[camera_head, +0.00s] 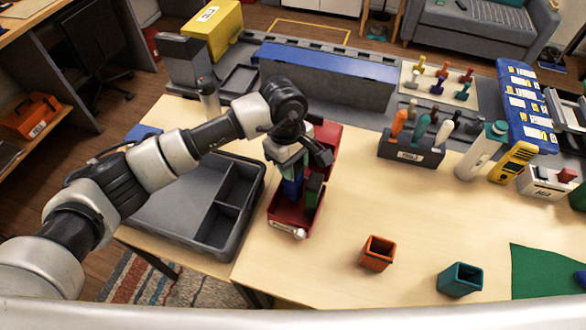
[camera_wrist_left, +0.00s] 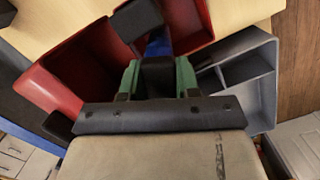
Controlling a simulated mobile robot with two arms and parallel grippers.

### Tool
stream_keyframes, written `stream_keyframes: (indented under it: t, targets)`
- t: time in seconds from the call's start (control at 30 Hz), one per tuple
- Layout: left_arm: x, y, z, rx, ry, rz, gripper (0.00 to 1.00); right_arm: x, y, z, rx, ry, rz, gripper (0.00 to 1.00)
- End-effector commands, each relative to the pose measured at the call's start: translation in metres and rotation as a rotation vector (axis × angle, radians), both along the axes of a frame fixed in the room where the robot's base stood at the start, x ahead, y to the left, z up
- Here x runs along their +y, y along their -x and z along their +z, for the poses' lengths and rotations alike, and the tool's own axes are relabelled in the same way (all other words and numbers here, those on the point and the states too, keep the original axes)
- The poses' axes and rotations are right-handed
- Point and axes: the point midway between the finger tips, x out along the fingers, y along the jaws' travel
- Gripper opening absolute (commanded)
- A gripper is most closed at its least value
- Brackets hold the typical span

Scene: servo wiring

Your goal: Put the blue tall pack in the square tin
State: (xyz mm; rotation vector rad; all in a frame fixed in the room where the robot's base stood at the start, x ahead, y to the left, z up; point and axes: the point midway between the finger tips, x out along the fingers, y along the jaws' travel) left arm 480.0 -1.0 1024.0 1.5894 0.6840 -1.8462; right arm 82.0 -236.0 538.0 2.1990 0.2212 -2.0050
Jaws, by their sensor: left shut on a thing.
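The blue tall pack (camera_head: 292,188) is upright in or just above the front part of a red bin (camera_head: 284,219). I cannot tell whether it touches the bin floor. A bit of the pack shows in the left wrist view (camera_wrist_left: 158,45), mostly hidden by the gripper. My left gripper (camera_head: 302,180) points down into the red bin and is shut on the pack. Two small open square containers stand on the table: an orange one (camera_head: 377,254) and a teal one (camera_head: 460,280). I cannot tell which is the square tin. My right gripper is not in view.
A grey compartment tray (camera_head: 228,238) stands left of the red bin. A tool holder (camera_head: 409,153) with colored handles stands behind, with a white bottle (camera_head: 483,152) to its right. A green mat (camera_head: 540,270) lies at right. The middle of the table is clear.

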Motion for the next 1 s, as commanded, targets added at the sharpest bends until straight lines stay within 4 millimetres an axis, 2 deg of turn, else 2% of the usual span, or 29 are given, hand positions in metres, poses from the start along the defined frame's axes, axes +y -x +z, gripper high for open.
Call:
stream_keyframes:
  t: [0.27,0.67,0.7,0.8,0.83,1.0]
  targets:
    - [0.000,0.001,-0.033,0.002,-0.001,0.000,0.07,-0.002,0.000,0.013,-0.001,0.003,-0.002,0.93]
    - [0.000,0.000,-0.040,-0.001,-0.001,-0.001,0.07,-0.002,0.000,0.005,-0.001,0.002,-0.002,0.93]
    - [0.000,0.000,-0.038,0.001,-0.001,-0.001,0.38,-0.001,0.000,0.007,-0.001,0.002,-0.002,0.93]
    - [0.000,0.000,-0.038,0.001,-0.001,0.000,0.53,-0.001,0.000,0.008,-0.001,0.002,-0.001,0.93]
    - [0.000,0.000,-0.038,0.001,-0.001,0.000,0.57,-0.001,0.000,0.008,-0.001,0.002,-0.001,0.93]
    - [0.000,0.000,-0.038,0.001,-0.001,0.000,0.57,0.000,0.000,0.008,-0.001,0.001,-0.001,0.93]
